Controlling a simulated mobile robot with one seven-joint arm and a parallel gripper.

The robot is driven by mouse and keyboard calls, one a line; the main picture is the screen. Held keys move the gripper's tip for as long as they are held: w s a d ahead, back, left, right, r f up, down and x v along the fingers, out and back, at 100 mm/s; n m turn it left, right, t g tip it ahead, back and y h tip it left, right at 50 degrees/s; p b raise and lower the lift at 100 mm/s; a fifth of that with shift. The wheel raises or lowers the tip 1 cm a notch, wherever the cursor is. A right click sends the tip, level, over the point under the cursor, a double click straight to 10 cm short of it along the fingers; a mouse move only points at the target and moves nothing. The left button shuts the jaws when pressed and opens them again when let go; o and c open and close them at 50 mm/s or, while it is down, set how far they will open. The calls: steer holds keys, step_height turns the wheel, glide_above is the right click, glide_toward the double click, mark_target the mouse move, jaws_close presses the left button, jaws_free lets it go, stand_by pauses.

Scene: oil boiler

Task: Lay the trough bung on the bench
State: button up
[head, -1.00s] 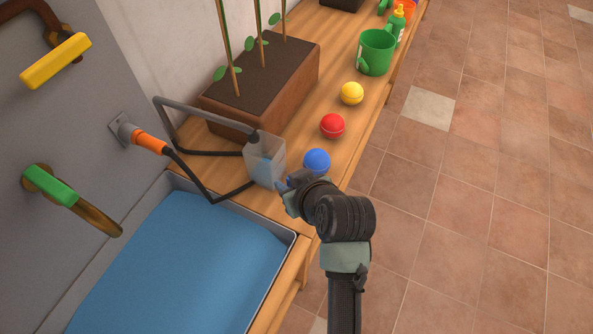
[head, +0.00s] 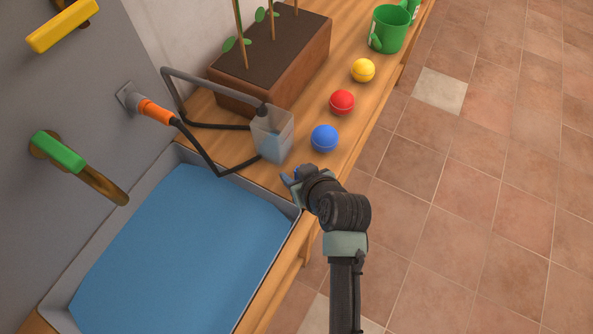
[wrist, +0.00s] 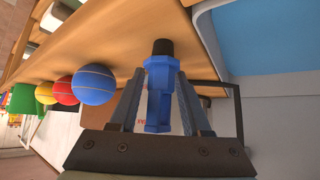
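The trough bung (wrist: 160,88) is a blue faceted piece with a black end. My gripper (wrist: 160,80) is shut on it, with one finger on each side and the black end pointing away from the palm. In the head view my gripper (head: 290,178) is just beyond the right corner of the trough (head: 297,212), by the bench (head: 350,128). A bit of blue shows at its fingertips there; the rest of the bung is hidden. The bung appears held clear of the bench top, though the gap is hard to judge.
On the bench, a blue ball (head: 324,138), red ball (head: 342,102) and yellow ball (head: 362,70) stand in a row. A clear container (head: 272,135) with a black hose is left of the blue ball. A planter (head: 270,60) and green watering can (head: 389,30) stand behind.

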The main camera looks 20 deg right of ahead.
steer(key=shift+o, duration=0.6)
